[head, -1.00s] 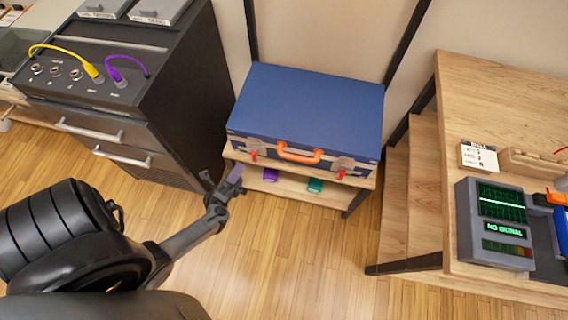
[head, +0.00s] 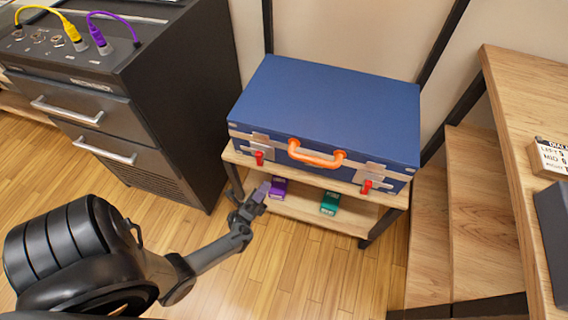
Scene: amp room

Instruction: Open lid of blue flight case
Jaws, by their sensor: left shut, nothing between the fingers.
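The blue flight case (head: 335,108) lies flat on the top of a small wooden shelf in the head view, with its lid closed. Its front has an orange handle (head: 316,156), a left latch with a red tab (head: 259,157) and a right latch with a red tab (head: 366,187). My left gripper (head: 256,192) is shut and empty, in front of and below the left latch, apart from the case. My right gripper is not in view.
The wooden shelf (head: 392,197) holds a purple box (head: 278,187) and a green box (head: 330,203) on its lower level. A dark drawer cabinet (head: 165,85) stands at left. A wooden desk (head: 535,90) with lower steps (head: 478,200) stands at right. Floor in front is clear.

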